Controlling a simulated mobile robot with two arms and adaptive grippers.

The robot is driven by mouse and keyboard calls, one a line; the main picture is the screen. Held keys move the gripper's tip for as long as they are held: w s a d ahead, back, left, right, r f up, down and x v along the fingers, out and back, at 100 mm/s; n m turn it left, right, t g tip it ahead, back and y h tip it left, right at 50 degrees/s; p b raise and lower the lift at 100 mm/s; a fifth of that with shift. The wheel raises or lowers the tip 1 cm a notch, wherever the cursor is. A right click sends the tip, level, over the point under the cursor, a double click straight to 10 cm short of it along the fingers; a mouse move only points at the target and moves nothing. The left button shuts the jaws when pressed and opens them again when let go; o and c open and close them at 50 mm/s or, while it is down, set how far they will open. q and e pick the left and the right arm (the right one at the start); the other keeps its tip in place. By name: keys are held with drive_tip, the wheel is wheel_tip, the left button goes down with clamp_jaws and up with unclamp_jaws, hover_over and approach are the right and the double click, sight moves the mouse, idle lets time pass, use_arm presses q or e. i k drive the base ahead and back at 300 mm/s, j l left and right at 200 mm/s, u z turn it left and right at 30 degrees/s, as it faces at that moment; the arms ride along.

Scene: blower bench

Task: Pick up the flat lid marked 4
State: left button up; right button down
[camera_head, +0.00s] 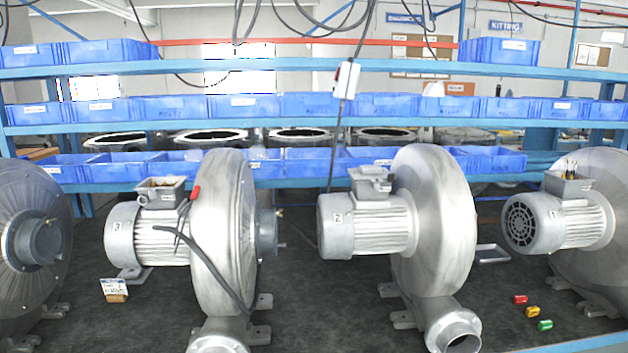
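No flat lid with a readable 4 shows in the head view. A thin grey lid-like plate (493,253) with a raised rim lies on the dark bench between the two blowers on the right. I cannot read any mark on it, and the blower in front may hide part of it. Neither of my grippers is in view.
Blower 3 (222,235), blower 2 (435,230) and blower 1 (595,215) stand on the dark bench (330,310), with another at the left edge. A labelled small box (114,290) and red (520,299), yellow (532,312) and green (545,325) pieces lie in front.

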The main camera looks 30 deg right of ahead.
sight(372, 173)
drive_tip(key=z, duration=1.3)
